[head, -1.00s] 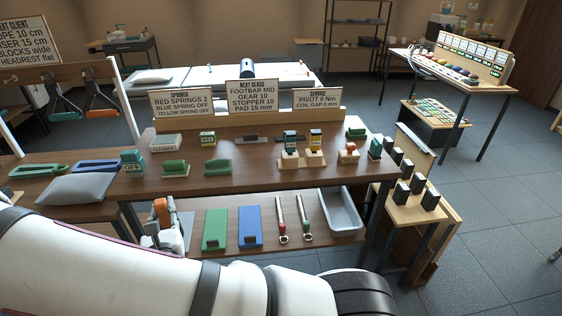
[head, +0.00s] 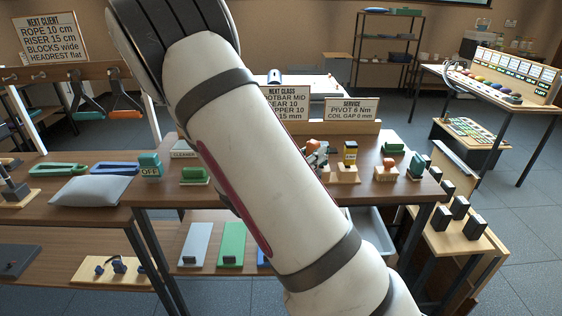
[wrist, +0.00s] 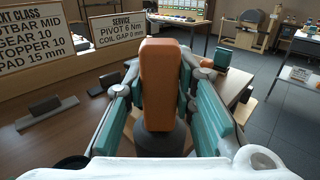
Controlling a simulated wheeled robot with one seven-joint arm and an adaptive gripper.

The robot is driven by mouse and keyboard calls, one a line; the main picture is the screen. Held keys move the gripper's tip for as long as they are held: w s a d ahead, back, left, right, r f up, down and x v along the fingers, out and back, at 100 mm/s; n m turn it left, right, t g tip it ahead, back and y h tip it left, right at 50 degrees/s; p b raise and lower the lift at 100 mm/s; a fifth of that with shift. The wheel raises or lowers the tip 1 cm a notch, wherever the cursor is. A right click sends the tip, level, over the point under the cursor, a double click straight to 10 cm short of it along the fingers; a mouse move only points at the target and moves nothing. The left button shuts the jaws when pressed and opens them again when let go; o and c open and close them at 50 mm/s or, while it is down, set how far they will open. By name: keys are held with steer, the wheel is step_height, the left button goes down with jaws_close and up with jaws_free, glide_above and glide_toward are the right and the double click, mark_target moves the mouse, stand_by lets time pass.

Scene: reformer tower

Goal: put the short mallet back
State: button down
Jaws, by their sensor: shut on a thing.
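In the wrist view my gripper (wrist: 163,95) is shut on an orange-brown block with a dark grey round lower part; I take this to be the short mallet (wrist: 160,75). Its teal pads press it from both sides. The mallet's orange end (head: 311,146) shows there. My arm crosses the middle of the view and hides part of the table and the signs. No empty place for the mallet can be made out.
An orange-topped piece on a wooden stand (head: 387,170) and green blocks (head: 415,165) stand further right. Signs (head: 351,109) line the back edge. A dark block on a base (wrist: 47,106) lies left of my gripper. A lower shelf holds a green board (head: 231,243).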

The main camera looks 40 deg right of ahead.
steer(key=w+a+f+b, duration=0.1)
steer(key=w+f, duration=0.3)
steer(key=w, duration=0.7)
steer(key=shift+w+a+f, duration=0.3)
steer(key=shift+w+a, duration=0.05)
steer(key=shift+f, duration=0.15)
steer(key=c, duration=1.3)
jaws_free()
steer(key=shift+c, duration=0.2)
